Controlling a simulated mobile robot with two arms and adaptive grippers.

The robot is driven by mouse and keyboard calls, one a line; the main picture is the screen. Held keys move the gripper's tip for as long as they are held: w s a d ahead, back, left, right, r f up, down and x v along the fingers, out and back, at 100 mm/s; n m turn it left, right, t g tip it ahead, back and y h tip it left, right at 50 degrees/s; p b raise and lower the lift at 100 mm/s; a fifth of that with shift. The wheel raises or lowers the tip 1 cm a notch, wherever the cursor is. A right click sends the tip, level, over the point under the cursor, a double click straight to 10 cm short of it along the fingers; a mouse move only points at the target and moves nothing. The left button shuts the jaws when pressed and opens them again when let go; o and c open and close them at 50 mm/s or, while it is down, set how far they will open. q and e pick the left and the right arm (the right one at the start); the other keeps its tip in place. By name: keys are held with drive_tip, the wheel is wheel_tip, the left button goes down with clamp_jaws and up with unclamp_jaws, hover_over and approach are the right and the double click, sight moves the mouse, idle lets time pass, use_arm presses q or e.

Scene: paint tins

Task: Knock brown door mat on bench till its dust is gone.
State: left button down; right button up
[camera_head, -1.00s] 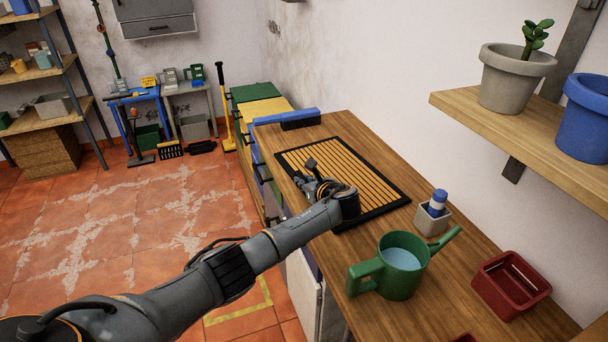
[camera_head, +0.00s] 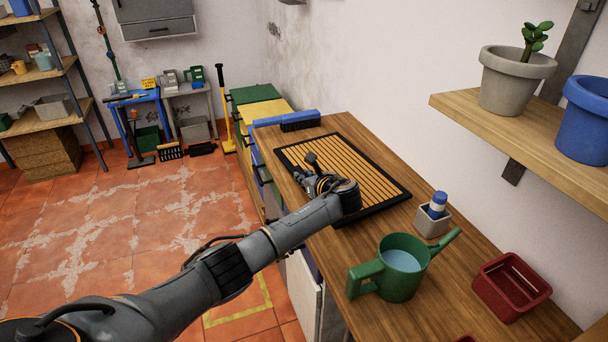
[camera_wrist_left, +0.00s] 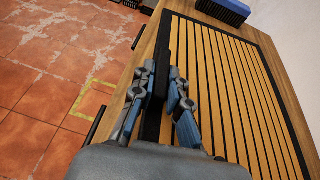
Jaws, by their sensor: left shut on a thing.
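The brown door mat (camera_head: 365,165), with tan slats and a black border, is over the wooden bench (camera_head: 450,285), roughly level. I cannot tell whether it touches the bench top or hangs just above it. My left gripper (camera_head: 318,180) is shut on the mat's near-left border. In the left wrist view the fingers (camera_wrist_left: 165,95) sit on either side of the black border strip, and the slats (camera_wrist_left: 225,90) run away to the right. No dust can be made out on the mat. My right gripper is not in view.
A green watering can (camera_head: 402,270) holding water, a small pot with a blue-capped bottle (camera_head: 435,212) and a red tray (camera_head: 511,286) stand nearer on the bench. A blue brush (camera_head: 287,120) lies beyond the mat. A shelf with pots (camera_head: 530,130) overhangs at right.

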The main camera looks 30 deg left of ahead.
use_arm(q)
wheel_tip(320, 180, down, 2)
drive_tip(key=shift+f, duration=0.25)
drive_tip(key=c, duration=1.3)
unclamp_jaws()
drive_tip(key=shift+s, duration=0.1)
drive_tip(key=shift+o, duration=0.2)
drive_tip(key=shift+d, duration=0.1)
drive_tip(key=v, duration=1.2)
drive_tip(key=shift+r, duration=0.1)
